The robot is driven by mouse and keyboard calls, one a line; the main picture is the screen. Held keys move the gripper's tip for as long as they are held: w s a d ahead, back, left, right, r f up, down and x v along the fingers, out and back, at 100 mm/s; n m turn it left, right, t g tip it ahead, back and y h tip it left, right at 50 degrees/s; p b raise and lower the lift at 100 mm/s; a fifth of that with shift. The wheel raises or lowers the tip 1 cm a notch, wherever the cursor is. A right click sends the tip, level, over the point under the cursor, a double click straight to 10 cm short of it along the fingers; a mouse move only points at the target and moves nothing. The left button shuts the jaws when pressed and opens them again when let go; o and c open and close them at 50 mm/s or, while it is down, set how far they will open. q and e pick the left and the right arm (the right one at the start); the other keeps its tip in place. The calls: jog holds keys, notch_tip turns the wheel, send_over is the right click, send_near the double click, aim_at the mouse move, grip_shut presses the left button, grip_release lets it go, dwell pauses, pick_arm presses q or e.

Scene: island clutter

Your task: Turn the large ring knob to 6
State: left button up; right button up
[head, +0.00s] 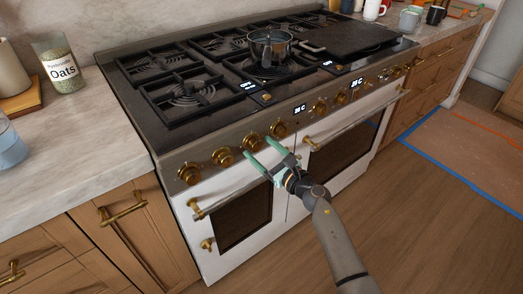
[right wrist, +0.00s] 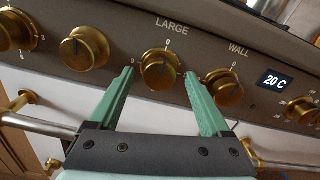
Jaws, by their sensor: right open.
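The large ring knob (right wrist: 160,68) is a round brass knob under the word LARGE on the dark control panel, with a 0 above it. It also shows in the head view (head: 251,142) on the stove's front. My right gripper (right wrist: 159,73) has green fingers, open and empty. In the right wrist view its fingertips appear to the left and right of the large knob, with gaps to it. Whether they reach the knob's depth I cannot tell. The knob's pointer is too small to read. My left gripper is not in view.
The WALL knob (right wrist: 225,87) sits close beside the right finger, and another brass knob (right wrist: 84,48) is to the left. An oven handle (head: 235,192) runs below the panel. A pot (head: 269,45) stands on the hob. An oats jar (head: 58,68) stands on the left counter.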

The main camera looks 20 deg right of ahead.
grip_shut()
dwell(0.8)
